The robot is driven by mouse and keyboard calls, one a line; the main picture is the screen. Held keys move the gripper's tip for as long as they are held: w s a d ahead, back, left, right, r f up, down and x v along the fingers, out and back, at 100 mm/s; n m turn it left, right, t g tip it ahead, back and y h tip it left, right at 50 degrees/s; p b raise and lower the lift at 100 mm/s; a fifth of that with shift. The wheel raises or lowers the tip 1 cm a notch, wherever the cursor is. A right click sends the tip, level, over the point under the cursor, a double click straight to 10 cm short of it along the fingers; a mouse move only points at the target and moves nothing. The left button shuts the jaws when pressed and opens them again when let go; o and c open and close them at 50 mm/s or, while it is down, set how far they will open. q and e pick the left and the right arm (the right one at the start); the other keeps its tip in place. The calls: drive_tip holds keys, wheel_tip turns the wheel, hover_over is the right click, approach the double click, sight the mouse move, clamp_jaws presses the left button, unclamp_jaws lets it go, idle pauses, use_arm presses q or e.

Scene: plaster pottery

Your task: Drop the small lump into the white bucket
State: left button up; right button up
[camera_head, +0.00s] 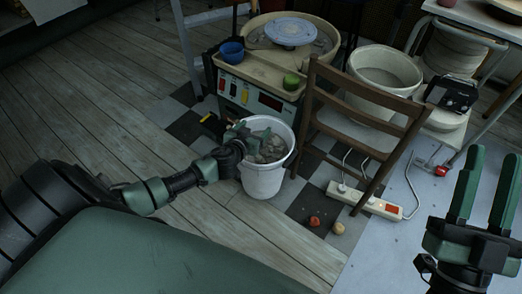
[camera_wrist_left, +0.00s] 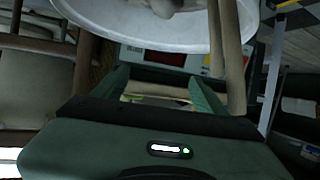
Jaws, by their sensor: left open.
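The white bucket (camera_head: 262,183) stands upright on the floor in the middle of the head view. Its rim also shows across the top of the left wrist view (camera_wrist_left: 150,42). Several greyish lumps (camera_head: 268,152) lie inside it; I cannot tell which one is the small lump. My left gripper (camera_head: 244,134) is at the bucket's left rim, over its edge. In the left wrist view its two fingers (camera_wrist_left: 163,88) are apart with no lump seen between them. My right gripper (camera_head: 493,153) is open and empty at the far right, away from the bucket.
A wooden chair (camera_head: 355,115) stands right of the bucket. A pottery wheel (camera_head: 291,31) with a blue cup (camera_head: 232,51) is behind it. A power strip (camera_head: 365,200), a red ball-like thing (camera_head: 315,221) and a yellowish one (camera_head: 338,228) lie on the floor. The floor at left is clear.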

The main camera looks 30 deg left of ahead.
use_arm(q)
drive_tip(key=p+v, duration=0.2)
drive_tip(key=v, duration=0.5)
use_arm(e)
drive_tip(key=w+f+g+h, duration=0.1)
drive_tip(key=w+f+g, duration=0.2)
drive_tip(key=f+g, duration=0.2)
wheel_tip(320, 180, down, 4)
drive_tip(key=shift+w+d+r+g+h, duration=0.1)
drive_tip(key=shift+w+d+g+h, duration=0.05)
drive_tip(key=shift+w+g+h, duration=0.25)
use_arm(q)
drive_tip(key=shift+d, duration=0.1)
